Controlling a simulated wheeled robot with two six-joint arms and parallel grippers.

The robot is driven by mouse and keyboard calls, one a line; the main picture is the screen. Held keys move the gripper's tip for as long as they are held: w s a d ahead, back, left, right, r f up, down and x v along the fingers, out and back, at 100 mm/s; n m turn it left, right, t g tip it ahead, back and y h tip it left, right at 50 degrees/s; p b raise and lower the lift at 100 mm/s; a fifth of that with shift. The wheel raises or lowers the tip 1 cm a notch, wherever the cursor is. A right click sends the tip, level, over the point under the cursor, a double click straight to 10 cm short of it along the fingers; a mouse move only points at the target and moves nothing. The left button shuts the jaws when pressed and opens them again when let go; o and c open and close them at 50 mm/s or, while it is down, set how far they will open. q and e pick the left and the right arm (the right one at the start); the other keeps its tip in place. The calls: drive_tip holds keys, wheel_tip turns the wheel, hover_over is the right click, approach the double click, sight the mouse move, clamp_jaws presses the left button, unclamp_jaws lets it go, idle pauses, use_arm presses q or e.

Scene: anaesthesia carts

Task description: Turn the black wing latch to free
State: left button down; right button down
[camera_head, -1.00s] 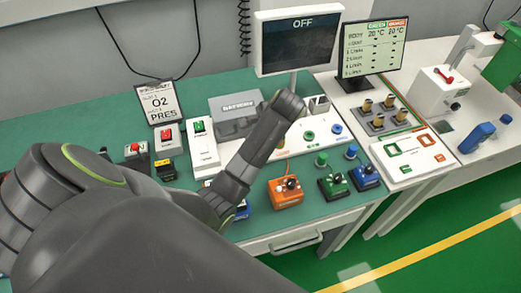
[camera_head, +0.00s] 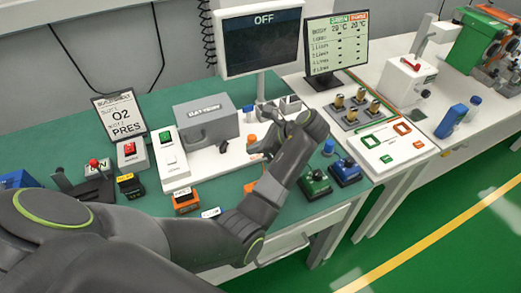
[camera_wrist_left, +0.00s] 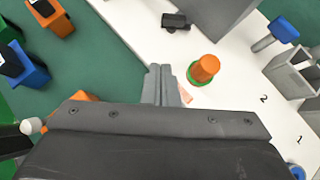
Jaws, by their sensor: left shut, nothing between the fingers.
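A small black latch (camera_head: 223,147) sits on the white board just in front of the grey battery box. It also shows at the top of the left wrist view (camera_wrist_left: 175,21), seemingly the wing latch; its exact turn is too small to read. My left gripper (camera_head: 258,147) is over the white board, right of the latch, close to an orange knob (camera_head: 251,139). In the left wrist view its fingers (camera_wrist_left: 163,84) are shut and empty, apart from the latch and the orange knob (camera_wrist_left: 205,68). My right gripper is out of view.
The grey battery box (camera_head: 205,124) stands behind the latch. A monitor (camera_head: 262,42) rises behind the board. Green (camera_head: 314,183) and blue (camera_head: 345,171) control boxes stand right of my left arm. A white switch box (camera_head: 170,160) is left of the latch.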

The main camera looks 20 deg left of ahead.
sight(222, 152)
use_arm(q)
drive_tip(key=p+x, duration=0.1)
drive_tip(key=x, duration=0.4)
drive_tip(key=shift+s+a+f, duration=0.1)
drive_tip(key=shift+a+f, duration=0.1)
drive_tip(key=shift+a, duration=0.15)
drive_tip(key=shift+s+a+r+p, duration=0.15)
drive_tip(key=shift+a+p, duration=0.35)
drive_tip(key=shift+a, duration=1.35)
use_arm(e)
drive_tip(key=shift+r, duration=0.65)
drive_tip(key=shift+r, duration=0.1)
